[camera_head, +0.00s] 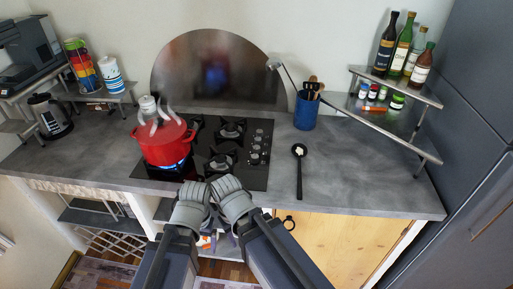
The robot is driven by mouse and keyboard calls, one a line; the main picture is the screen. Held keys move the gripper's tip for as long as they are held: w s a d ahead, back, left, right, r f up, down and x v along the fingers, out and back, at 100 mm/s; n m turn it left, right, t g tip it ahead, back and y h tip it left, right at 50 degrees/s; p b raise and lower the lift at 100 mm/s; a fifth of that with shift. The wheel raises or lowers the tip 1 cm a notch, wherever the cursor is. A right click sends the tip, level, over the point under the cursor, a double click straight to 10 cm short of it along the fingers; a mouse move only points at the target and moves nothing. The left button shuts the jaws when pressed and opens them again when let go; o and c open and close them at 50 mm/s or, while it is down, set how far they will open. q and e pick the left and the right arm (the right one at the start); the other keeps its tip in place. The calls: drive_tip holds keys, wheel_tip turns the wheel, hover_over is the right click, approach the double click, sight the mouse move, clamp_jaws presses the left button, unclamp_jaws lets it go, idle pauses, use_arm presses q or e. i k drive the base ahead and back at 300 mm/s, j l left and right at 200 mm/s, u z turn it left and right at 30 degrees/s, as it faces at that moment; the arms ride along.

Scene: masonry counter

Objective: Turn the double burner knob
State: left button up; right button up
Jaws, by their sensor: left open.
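The black gas cooktop (198,133) is set into the grey counter. A column of several silver-grey knobs (255,158) runs along its right side. I cannot tell which one is the double burner knob. My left gripper (193,190) is at the front edge of the counter, below and left of the knobs and apart from them. Its fingers are hard to make out, but it is open and nothing shows in it. My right gripper (226,185) is close beside it, in front of the cooktop's front edge. Its fingertips are too unclear to tell their state.
A steaming red pot (163,142) stands over a blue flame on the left burner. A black spoon (299,170) lies right of the cooktop, with a blue utensil holder (306,112) behind it. A corner shelf (395,117) holds bottles and jars. The right counter is mostly clear.

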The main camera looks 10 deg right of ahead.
sight(255, 149)
drive_tip(key=i+l+z, duration=0.15)
drive_tip(key=i, duration=0.35)
drive_tip(key=i+l+z, duration=0.15)
drive_tip(key=i+l, duration=0.15)
drive_tip(key=i, duration=0.2)
